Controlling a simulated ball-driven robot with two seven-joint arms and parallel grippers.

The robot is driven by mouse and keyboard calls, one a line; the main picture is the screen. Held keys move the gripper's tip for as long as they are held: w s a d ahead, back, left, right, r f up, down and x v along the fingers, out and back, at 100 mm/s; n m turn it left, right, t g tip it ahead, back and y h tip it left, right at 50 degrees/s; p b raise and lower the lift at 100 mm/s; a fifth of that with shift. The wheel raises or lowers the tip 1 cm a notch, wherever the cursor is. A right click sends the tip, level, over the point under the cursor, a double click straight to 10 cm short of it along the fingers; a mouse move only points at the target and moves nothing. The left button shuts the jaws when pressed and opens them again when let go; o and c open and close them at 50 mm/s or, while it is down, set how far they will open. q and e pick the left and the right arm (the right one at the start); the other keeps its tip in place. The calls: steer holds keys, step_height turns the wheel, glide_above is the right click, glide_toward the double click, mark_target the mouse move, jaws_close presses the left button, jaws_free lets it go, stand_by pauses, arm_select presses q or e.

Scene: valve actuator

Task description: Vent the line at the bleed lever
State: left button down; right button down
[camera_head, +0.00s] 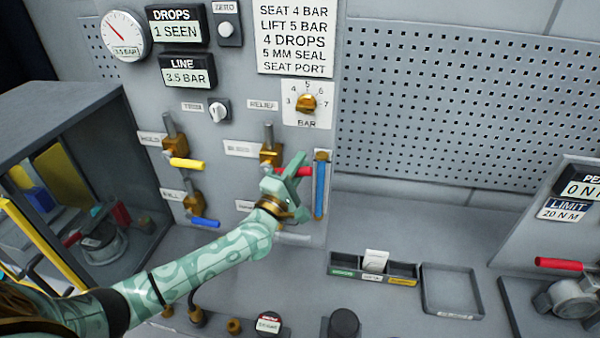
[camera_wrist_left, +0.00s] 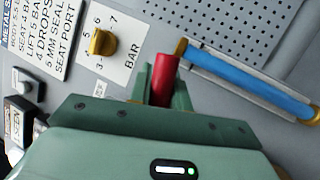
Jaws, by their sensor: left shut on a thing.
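The bleed lever is a red handle (camera_head: 294,172) on a brass valve (camera_head: 270,152) on the panel, beside a label that seems to read BLEED (camera_head: 243,149). My left gripper (camera_head: 290,174) is shut on the red handle. In the left wrist view the red handle (camera_wrist_left: 164,76) stands between the fingers of my left gripper (camera_wrist_left: 162,92). The line display (camera_head: 188,72) reads 3.5 BAR, and the drops display (camera_head: 177,25) reads 1 SEEN. The gripper hides part of the lever and valve. My right gripper is in neither view.
A blue tube (camera_head: 320,185) stands just right of my left gripper. The brass relief knob (camera_head: 306,103) is above it. A yellow lever (camera_head: 187,163) and a blue lever (camera_head: 205,222) sit to the left. Trays (camera_head: 450,290) lie on the bench at right.

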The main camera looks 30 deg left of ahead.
arm_select(q)
steer(key=r+n+y, duration=0.1)
steer(key=n, duration=0.2)
step_height(320, 180, up, 5)
steer(key=n+y+b, duration=0.2)
steer(key=n+y, duration=0.8)
steer(key=n, duration=0.6)
glide_above(266, 164)
steer(key=d, duration=0.2)
steer(key=shift+w+a+f, duration=0.1)
steer(key=shift+s+a+n+g+y, duration=0.1)
steer(key=shift+a+n+g+y, duration=0.3)
steer(key=shift+n, duration=0.45)
steer(key=shift+s+a+n+g+y, duration=0.1)
steer(key=shift+a+n+g+y, duration=0.25)
steer(key=shift+n, duration=0.5)
steer(key=shift+a, duration=0.1)
steer(key=c, duration=1.3)
jaws_free()
